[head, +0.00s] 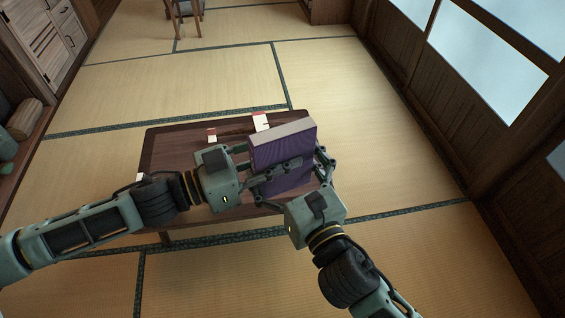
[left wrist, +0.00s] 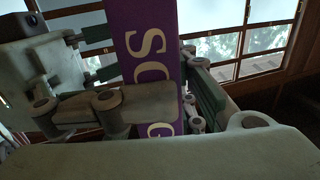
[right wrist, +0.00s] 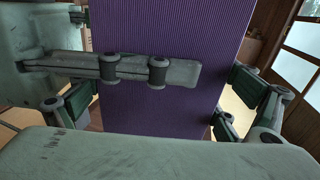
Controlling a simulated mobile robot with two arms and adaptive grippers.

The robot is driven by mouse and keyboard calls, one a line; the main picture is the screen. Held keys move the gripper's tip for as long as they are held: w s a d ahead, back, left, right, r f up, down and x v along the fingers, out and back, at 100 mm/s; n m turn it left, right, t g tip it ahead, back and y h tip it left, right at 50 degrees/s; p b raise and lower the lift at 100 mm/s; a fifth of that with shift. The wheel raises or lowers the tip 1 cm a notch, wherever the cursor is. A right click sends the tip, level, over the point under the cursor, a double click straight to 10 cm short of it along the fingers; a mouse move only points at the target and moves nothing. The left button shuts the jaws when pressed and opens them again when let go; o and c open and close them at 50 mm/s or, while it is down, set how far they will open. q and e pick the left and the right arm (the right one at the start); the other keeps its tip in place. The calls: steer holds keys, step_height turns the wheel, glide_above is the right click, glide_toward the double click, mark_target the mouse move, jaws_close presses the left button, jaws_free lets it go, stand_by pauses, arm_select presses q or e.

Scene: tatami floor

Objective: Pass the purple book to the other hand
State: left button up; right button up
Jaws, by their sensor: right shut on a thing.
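The purple book (head: 285,160) stands upright, held above the low dark table. My right gripper (head: 318,172) is shut on the book from the right. Its fingers show at the sides of the ribbed purple cover (right wrist: 165,95) in the right wrist view. My left gripper (head: 262,172) is at the book from the left, one finger lying across the front cover. In the left wrist view the spine (left wrist: 150,60) with pale letters runs between its fingers. Whether they press on the book is hidden.
The dark wooden table (head: 165,155) carries small red and white items (head: 211,135) (head: 260,120) near its back edge. Tatami floor is open around it. A chair (head: 184,15) stands far back, cabinets (head: 45,40) at left, windows (head: 490,50) at right.

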arm_select(q)
steer(key=o, duration=0.5)
steer(key=shift+o, duration=0.2)
